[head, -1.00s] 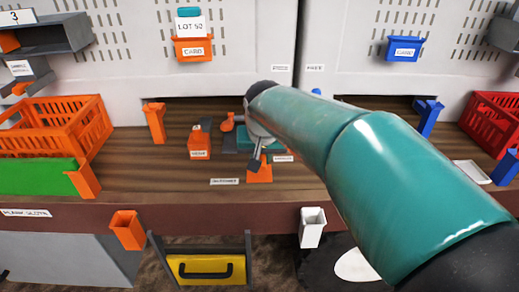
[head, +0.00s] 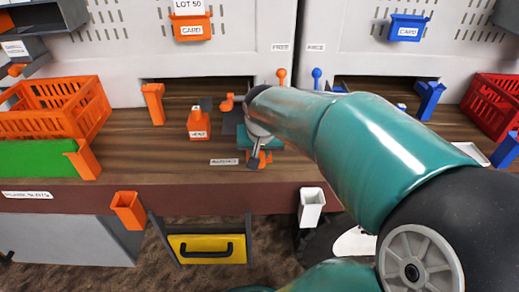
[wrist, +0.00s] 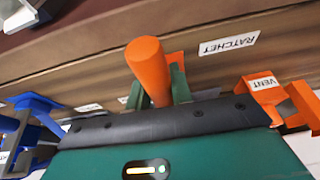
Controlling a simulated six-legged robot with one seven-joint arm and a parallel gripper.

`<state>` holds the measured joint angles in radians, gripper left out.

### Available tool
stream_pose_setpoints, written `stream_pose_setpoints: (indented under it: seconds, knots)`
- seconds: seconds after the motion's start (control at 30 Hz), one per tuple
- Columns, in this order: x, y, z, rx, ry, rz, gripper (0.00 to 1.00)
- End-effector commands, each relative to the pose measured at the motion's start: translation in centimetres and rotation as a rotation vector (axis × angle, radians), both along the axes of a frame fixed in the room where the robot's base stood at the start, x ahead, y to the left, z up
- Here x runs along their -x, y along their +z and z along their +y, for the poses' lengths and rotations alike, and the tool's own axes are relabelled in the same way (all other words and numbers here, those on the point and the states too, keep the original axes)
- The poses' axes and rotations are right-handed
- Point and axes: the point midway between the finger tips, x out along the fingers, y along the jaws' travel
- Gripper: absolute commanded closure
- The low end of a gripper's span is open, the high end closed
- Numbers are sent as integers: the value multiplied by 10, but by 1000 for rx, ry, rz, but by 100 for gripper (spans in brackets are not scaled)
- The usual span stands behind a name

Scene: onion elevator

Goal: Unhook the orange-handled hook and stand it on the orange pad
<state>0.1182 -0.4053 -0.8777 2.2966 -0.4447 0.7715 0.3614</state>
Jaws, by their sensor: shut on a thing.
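My gripper (wrist: 163,92), with green fingers, is shut on the orange handle (wrist: 148,70) in the wrist view. The handle is a thick orange cylinder whose rounded end points away from the gripper's dark front edge. The hook part below the handle is hidden. In the head view my gripper (head: 251,143) is low over the bench, partly behind my arm. I cannot tell whether the hook touches the pad.
An orange block labelled VENT (head: 198,124) stands left of my gripper. The RATCHET label (head: 224,161) lies nearby. An orange crate (head: 60,105) and a green block (head: 35,158) are at left. A red crate (head: 495,105) is at right. Orange and white holders hang at the front edge.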

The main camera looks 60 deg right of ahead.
Motion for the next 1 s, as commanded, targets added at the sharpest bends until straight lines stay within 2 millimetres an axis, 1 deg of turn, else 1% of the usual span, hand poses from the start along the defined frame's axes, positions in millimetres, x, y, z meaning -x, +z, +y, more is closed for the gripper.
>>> stream_pose_setpoints:
  seconds: [0.1,0.13,0.23,0.27,0.53,0.67,0.77,1.0]
  knots:
    - [0,0,0,1,0,0,100]
    - [0,0,0,1,0,0,74]
    - [0,0,0,1,0,0,54]
    - [0,0,0,1,0,0,53]
    - [0,1,0,0,0,0,53]
    - [2,8,2,0,-2,-2,53]
    - [5,22,7,1,-1,-4,53]
    - [15,72,22,4,-2,-6,53]
